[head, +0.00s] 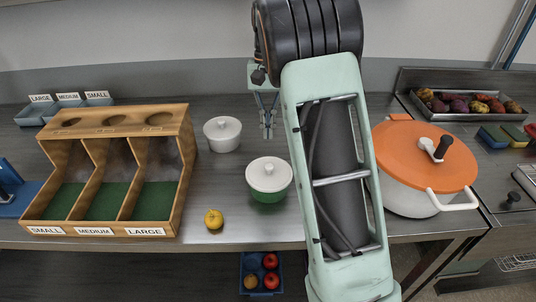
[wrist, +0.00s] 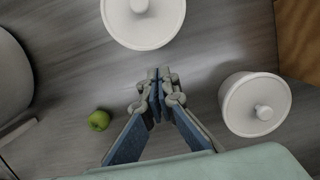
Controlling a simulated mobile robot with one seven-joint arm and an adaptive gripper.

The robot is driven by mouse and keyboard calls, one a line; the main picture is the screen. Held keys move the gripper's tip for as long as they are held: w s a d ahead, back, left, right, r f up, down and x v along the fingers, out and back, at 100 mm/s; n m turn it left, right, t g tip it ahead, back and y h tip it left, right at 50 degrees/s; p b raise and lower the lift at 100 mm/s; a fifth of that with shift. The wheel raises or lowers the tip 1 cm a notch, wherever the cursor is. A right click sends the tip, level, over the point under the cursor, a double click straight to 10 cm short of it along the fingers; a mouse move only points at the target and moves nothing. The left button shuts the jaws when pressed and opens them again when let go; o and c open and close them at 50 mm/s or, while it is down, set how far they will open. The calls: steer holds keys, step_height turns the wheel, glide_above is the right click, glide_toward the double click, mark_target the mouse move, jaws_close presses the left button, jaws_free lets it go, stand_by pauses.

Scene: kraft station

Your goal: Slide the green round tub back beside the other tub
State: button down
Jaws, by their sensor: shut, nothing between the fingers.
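The green round tub (head: 267,196) has a white knobbed lid and stands upright on the grey counter, near the middle. Its lid also fills the top of the wrist view (wrist: 165,32). The other tub (head: 222,143), all white, stands farther back and to the left; in the wrist view it is at the right (wrist: 255,118). My gripper (head: 267,134) is shut and empty, behind the green tub and to the right of the white one. In the wrist view the shut fingertips (wrist: 157,76) point between the tubs, apart from both.
A wooden sorter (head: 118,117) stands left of the tubs. A yellow fruit (head: 213,219) lies near the front edge. A large orange-lidded pot (head: 405,190) stands right, partly behind my arm. A green apple (wrist: 98,120) shows only in the wrist view.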

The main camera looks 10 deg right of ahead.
mark_target(268, 164)
steer(key=s, duration=0.3)
steer(key=s+a, duration=0.1)
steer(key=s, duration=0.2)
steer(key=s+a, duration=0.1)
steer(key=s, duration=0.2)
steer(key=shift+f, duration=0.5)
steer(key=shift+w+f+b, duration=0.1)
steer(key=shift+f+b, duration=0.2)
